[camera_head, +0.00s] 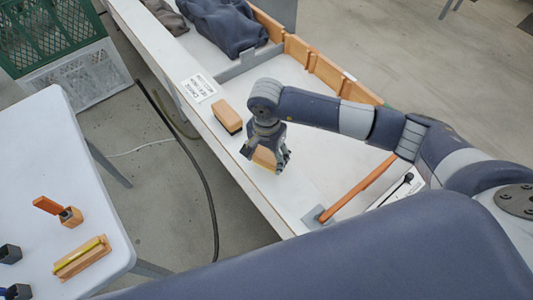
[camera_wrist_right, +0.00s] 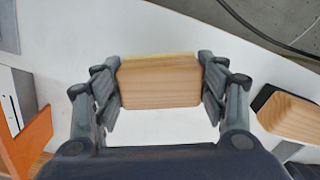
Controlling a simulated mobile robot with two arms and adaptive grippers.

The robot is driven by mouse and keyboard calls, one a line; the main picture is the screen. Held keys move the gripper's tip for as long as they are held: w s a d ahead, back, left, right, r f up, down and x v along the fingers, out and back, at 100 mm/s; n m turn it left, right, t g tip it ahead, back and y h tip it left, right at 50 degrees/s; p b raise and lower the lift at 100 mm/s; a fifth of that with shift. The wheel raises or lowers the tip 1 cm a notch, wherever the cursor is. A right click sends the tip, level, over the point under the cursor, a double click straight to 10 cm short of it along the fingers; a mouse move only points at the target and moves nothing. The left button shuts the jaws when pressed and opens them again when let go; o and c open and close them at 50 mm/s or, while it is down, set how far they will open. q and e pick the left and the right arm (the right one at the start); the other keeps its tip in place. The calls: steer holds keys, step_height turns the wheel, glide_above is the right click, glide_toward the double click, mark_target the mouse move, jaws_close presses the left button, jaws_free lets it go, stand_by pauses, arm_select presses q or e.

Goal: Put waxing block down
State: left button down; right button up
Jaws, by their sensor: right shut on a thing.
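My right gripper (camera_head: 267,158) is shut on a wooden block (camera_head: 264,157) over the long white bench (camera_head: 226,158). In the right wrist view the block (camera_wrist_right: 160,82) sits between both fingers, with a thin yellow layer along its far edge. I take it to be the waxing block. I cannot tell whether it touches the bench top. A second wooden block (camera_head: 228,116) with a dark underside lies on the bench, up and left of my right gripper in the head view. It also shows at the right of the right wrist view (camera_wrist_right: 290,117). My left gripper is not in view.
An orange bar (camera_head: 357,188) rises from a grey plate (camera_head: 316,218) on the bench. A printed card (camera_head: 198,88) and dark cloths (camera_head: 225,25) lie farther up. At left, a white table (camera_head: 45,150) holds a wooden-and-yellow block (camera_head: 82,257) and small holders. A dark cable crosses the floor.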

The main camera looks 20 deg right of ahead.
steer(key=shift+f, duration=0.55)
steer(key=o, duration=0.9)
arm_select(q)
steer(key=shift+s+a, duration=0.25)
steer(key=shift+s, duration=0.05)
arm_select(e)
steer(key=shift+o, duration=0.2)
